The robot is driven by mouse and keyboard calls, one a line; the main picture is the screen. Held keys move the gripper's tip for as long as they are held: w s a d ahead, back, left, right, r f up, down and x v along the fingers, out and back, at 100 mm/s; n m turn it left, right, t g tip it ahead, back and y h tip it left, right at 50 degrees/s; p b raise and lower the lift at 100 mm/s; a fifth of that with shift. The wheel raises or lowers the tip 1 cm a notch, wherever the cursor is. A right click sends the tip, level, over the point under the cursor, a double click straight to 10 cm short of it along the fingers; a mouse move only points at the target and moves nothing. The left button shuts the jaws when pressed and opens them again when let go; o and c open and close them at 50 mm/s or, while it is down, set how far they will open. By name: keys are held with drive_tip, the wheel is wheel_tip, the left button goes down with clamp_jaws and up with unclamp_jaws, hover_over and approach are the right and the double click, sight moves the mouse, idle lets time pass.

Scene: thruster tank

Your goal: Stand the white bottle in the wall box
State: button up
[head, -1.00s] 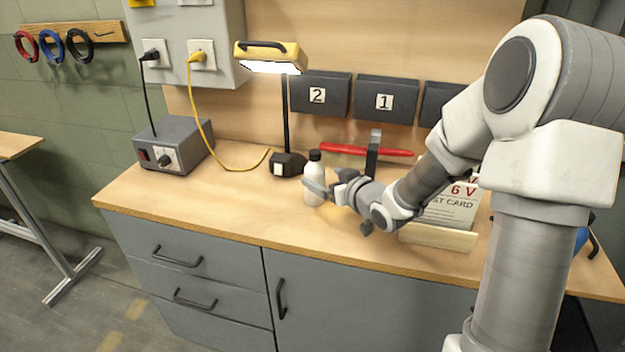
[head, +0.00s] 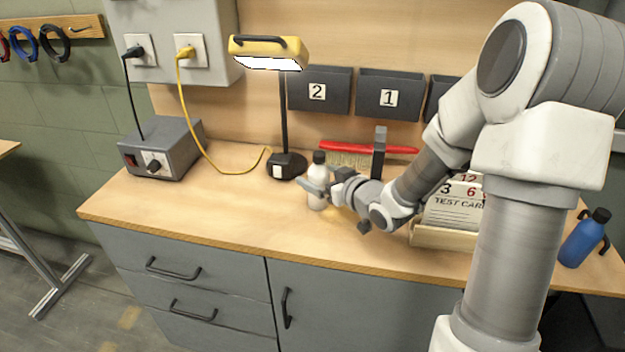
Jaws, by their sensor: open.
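The white bottle (head: 318,172) with a black cap stands upright on the wooden workbench, just right of the lamp base. My gripper (head: 318,189) is at the bottle's side, low on its body. One finger shows in front of the bottle; the other is hidden, so I cannot tell if they touch it. The jaws are open. Dark wall boxes hang on the back panel: one marked 2 (head: 319,91), one marked 1 (head: 388,94), and a third (head: 437,93) partly hidden by my arm. The insides of the boxes are not visible.
A yellow-headed lamp (head: 285,120) stands left of the bottle. Behind my gripper are a red-handled brush (head: 367,148) and a dark upright post (head: 379,152). A test card holder (head: 440,236) and blue bottle (head: 584,240) are at right. The bench's left front is clear.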

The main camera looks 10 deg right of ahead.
drive_tip(key=shift+w+a+f, duration=0.1)
drive_tip(key=shift+w+a, duration=0.05)
drive_tip(key=shift+w, duration=0.25)
clamp_jaws()
idle(0.4)
